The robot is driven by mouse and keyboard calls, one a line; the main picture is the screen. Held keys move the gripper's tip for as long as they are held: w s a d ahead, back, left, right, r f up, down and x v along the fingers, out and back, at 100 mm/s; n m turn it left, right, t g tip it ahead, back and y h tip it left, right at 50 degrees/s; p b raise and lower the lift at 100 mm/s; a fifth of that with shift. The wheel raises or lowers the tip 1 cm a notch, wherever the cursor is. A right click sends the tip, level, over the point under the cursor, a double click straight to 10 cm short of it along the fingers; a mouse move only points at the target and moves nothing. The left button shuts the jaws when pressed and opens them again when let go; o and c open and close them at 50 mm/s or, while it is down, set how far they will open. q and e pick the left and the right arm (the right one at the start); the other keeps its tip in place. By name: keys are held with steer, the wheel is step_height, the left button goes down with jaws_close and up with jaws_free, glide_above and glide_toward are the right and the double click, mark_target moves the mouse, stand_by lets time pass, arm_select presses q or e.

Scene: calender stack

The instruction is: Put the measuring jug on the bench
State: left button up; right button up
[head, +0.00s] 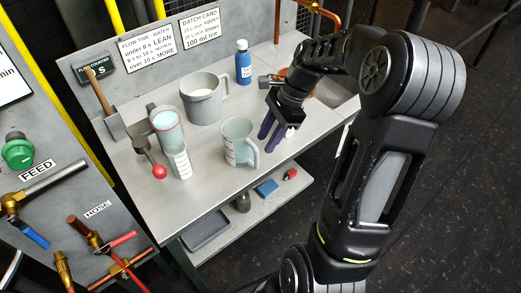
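The measuring jug (237,144) is a pale, see-through jug with marks on its side. It stands upright on the grey metal bench (213,176), near the front edge, with its handle toward the right. My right gripper (271,134) has dark purple fingers pointing down, just right of the jug's handle. The fingers are apart with nothing seen between them, and they look clear of the jug. A small white thing right of the fingers is partly hidden. My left gripper is not in view.
A grey pot (203,103) stands behind the jug. A clear vessel (167,126) and a lever with a red knob (159,171) stand to the left. A blue bottle (243,64) is at the back. The lower shelf (225,223) holds small items. Bare bench lies around the jug.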

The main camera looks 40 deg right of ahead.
steer(key=shift+v, duration=1.8)
steer(key=shift+o, duration=0.4)
